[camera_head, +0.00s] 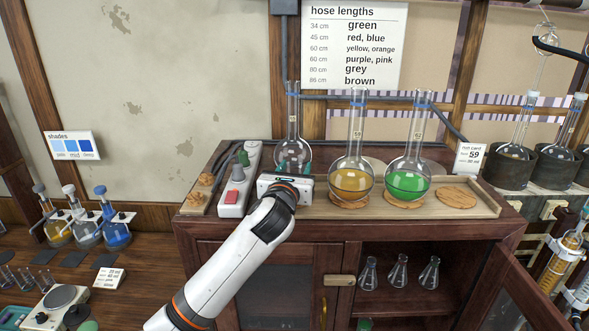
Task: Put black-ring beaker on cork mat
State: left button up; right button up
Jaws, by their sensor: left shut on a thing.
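My left gripper (295,169) reaches in over the wooden tray (325,210). It is shut at the low part of a clear, long-necked round flask (291,130). The gripper body hides the flask's underside, so I cannot tell whether it touches the tray. I can make out no black ring on it, and no other beaker with a black ring. A bare round cork mat (457,198) lies at the tray's right end. A flask of amber liquid (351,183) and a flask of green liquid (408,184) stand on cork mats to its left. My right gripper is not in view.
A white switch box (236,185) with a red button stands left of the gripper. A small card (469,158) stands behind the bare mat. Dark holders with flasks (512,168) stand at right. Below, an open cupboard holds several small conical flasks (399,272).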

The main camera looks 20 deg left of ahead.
pick_arm(q)
jog(key=shift+w+f, duration=0.1)
jog(key=shift+f, duration=0.1)
jog(key=o, duration=1)
jog(key=shift+w, duration=0.15)
jog(key=shift+s+r, duration=0.2)
jog(key=shift+s+f+b, duration=0.15)
jog(key=shift+s+b, duration=0.15)
jog(key=shift+s, duration=0.05)
jog(key=s+b, duration=0.1)
jog(key=s, duration=0.2)
jog(key=s+b, duration=0.1)
jog(key=s, duration=0.3)
jog(key=s+d+b, duration=0.1)
jog(key=s+b, duration=0.1)
jog(key=s, duration=0.2)
